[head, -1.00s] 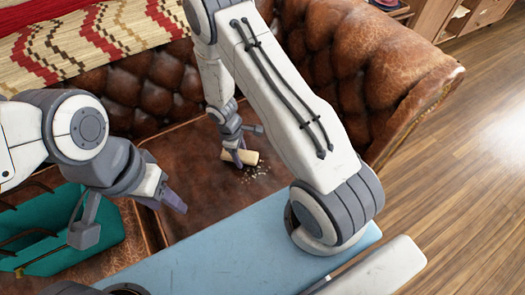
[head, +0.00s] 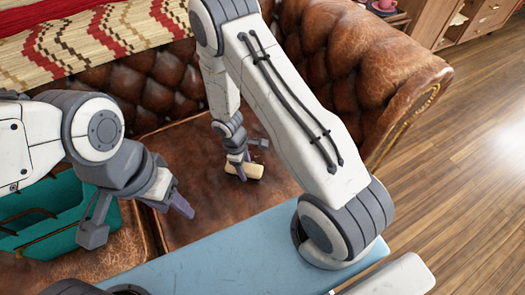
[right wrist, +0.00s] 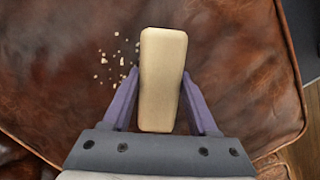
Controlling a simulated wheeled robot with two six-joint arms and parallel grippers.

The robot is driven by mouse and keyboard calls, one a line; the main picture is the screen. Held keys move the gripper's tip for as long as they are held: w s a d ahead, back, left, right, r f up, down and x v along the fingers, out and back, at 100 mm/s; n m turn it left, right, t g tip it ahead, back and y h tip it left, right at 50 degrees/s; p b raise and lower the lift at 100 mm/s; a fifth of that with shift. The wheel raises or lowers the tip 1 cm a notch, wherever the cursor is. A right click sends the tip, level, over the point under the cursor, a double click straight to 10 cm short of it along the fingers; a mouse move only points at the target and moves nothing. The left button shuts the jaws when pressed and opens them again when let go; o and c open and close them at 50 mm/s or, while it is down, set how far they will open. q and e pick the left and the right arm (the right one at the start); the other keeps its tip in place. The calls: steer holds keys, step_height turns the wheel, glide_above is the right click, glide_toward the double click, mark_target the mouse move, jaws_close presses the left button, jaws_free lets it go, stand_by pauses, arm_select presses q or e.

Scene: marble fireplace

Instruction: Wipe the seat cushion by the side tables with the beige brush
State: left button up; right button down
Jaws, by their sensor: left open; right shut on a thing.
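The beige brush (head: 250,172) is held in my right gripper (head: 238,170), low over or on the brown leather seat cushion (head: 188,145). In the right wrist view the brush (right wrist: 162,80) stands between the two purple fingers (right wrist: 160,105), which are shut on it. Pale crumbs (right wrist: 115,60) lie on the cushion just left of the brush there. In the head view I cannot make out the crumbs. My left gripper (head: 180,207) is open and empty above the front left of the cushion. I cannot tell whether the brush touches the leather.
A teal open container (head: 75,240) stands on the left seat section. A patterned red and cream throw (head: 100,40) covers the sofa back. The sofa's right armrest (head: 395,85) rises beside my right arm. A small table with a cup (head: 383,5) is at the top right.

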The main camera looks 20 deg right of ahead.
mark_target(245, 167)
step_height(245, 167, up, 8)
steer(key=p, duration=0.5)
steer(key=shift+f+p, duration=0.25)
steer(key=shift+p, duration=0.1)
